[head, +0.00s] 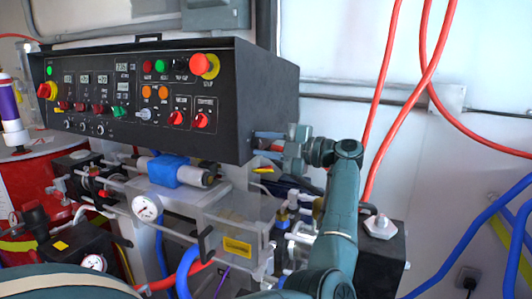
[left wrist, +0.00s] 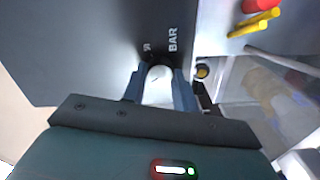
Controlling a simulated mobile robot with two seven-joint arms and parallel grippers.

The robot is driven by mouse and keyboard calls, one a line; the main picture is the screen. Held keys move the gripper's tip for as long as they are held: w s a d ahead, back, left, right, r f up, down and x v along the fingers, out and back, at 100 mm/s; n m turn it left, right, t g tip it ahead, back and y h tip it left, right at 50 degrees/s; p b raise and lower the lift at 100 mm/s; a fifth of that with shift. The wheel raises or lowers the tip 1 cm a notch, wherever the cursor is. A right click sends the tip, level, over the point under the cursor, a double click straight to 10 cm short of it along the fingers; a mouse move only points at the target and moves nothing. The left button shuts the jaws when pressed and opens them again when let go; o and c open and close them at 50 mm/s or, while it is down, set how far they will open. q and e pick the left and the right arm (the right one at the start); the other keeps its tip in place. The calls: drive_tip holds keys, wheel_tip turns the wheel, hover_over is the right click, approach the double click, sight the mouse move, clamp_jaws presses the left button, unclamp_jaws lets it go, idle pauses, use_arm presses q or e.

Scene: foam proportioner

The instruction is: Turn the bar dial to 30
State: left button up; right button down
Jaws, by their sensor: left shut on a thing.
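The bar dial is a small white knob (left wrist: 160,74) on a dark panel face, with the lettering BAR beside it in the left wrist view. My left gripper (left wrist: 158,92) has its two blue fingers shut on the dial, one on each side. The dial's pointer and the full scale cannot be read. In the head view my left gripper (head: 262,143) reaches the right side of the black control box (head: 272,95). The dial itself is hidden there. My right gripper is not in view.
The box front carries coloured buttons, displays and a red-and-yellow knob (head: 206,65). Below it are a blue fitting (head: 168,170), a pressure gauge (head: 146,208) and pipes. Red hoses (head: 395,110) hang at the right, with blue hoses (head: 492,220) farther right.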

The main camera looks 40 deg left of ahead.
use_arm(q)
drive_tip(key=shift+n+b, duration=1.45)
drive_tip(key=shift+n, duration=1.15)
drive_tip(key=o, duration=1)
drive_tip(key=shift+c, duration=0.2)
drive_tip(key=shift+d, duration=0.1)
drive_tip(key=v, duration=1.3)
